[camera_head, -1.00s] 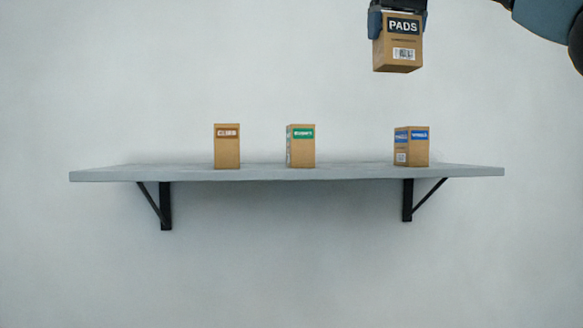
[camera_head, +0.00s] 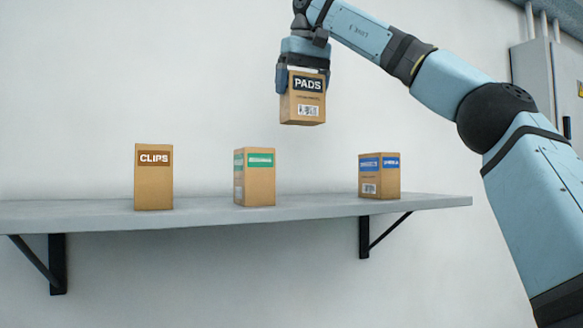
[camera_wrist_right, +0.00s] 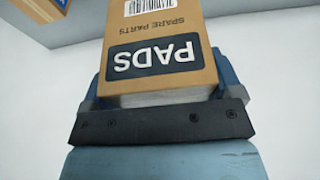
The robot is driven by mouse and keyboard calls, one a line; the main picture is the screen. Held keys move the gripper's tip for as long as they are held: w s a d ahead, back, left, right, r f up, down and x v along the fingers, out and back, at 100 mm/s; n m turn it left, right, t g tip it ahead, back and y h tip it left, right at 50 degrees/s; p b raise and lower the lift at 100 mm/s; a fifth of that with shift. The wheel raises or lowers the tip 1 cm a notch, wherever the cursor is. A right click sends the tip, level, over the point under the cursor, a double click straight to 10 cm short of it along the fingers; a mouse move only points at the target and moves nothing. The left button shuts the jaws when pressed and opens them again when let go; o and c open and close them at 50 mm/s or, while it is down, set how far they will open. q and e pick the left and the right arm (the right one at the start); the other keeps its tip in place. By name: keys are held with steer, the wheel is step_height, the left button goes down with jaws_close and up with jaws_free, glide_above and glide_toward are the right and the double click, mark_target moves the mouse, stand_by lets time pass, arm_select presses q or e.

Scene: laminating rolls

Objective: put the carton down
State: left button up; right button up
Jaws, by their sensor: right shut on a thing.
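The PADS carton (camera_head: 303,99) is a brown box with a black label and a barcode below it. My right gripper (camera_head: 303,82) is shut on its upper part and holds it in the air above the shelf (camera_head: 315,204), over the gap between the green-labelled and blue-labelled cartons. In the right wrist view the PADS carton (camera_wrist_right: 160,50) fills the middle, its label upside down, with the gripper (camera_wrist_right: 160,92) around it. My left gripper is not in view.
On the shelf stand a CLIPS carton (camera_head: 153,180), a green-labelled carton (camera_head: 255,178) and a blue-labelled carton (camera_head: 379,177). Free shelf room lies between the green and blue ones. A grey cabinet (camera_head: 540,90) is on the wall at right.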

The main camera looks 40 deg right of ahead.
mark_target(308, 100)
steer(key=s+x, duration=0.1)
steer(key=x, duration=0.4)
steer(key=s+x, duration=0.1)
steer(key=x, duration=0.3)
steer(key=s+a+f+x, duration=0.1)
steer(key=x, duration=0.4)
steer(key=shift+f, duration=0.35)
steer(key=shift+d+f, duration=0.1)
steer(key=shift+f, duration=0.25)
steer(key=shift+s, duration=0.1)
steer(key=o, duration=0.9)
steer(key=v, duration=1.2)
steer(key=shift+s, duration=0.1)
